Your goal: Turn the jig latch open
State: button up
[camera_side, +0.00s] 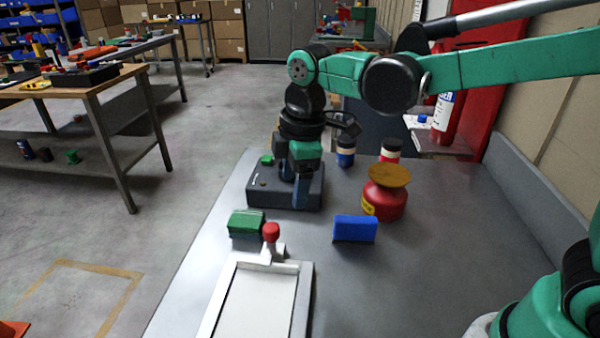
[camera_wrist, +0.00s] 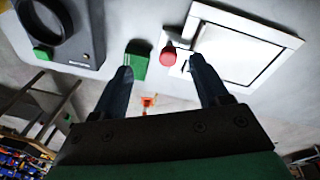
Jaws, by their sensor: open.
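The jig is a white-framed tray (camera_side: 303,300) at the front of the grey table, with a pale panel inside; it shows at the upper right of the wrist view (camera_wrist: 285,38). Its latch has a red knob (camera_side: 271,232) on a white base at the jig's far end. In the wrist view the knob (camera_wrist: 168,56) appears between my fingertips, nearer the right one. My gripper (camera_side: 294,190) points down, open and empty, by the dark box beyond the latch; its two dark fingers also show in the wrist view (camera_wrist: 160,70). It is apart from the knob.
A green block (camera_side: 246,223) lies left of the latch and a blue block (camera_side: 355,229) right of it. The dark grey box (camera_side: 262,197) has a green button. A red pot with a yellow top (camera_side: 386,195) stands to the right.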

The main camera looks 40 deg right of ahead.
aim_at(271, 227)
jog(key=a+f+n, duration=0.1)
jog(key=w+a+f+n+g, duration=0.1)
jog(key=n, duration=0.1)
jog(key=w+a+f+n, duration=0.1)
jog(key=shift+a+g, duration=0.25)
jog(key=shift+g, duration=0.05)
jog(key=shift+f, duration=2.65)
grip_shut()
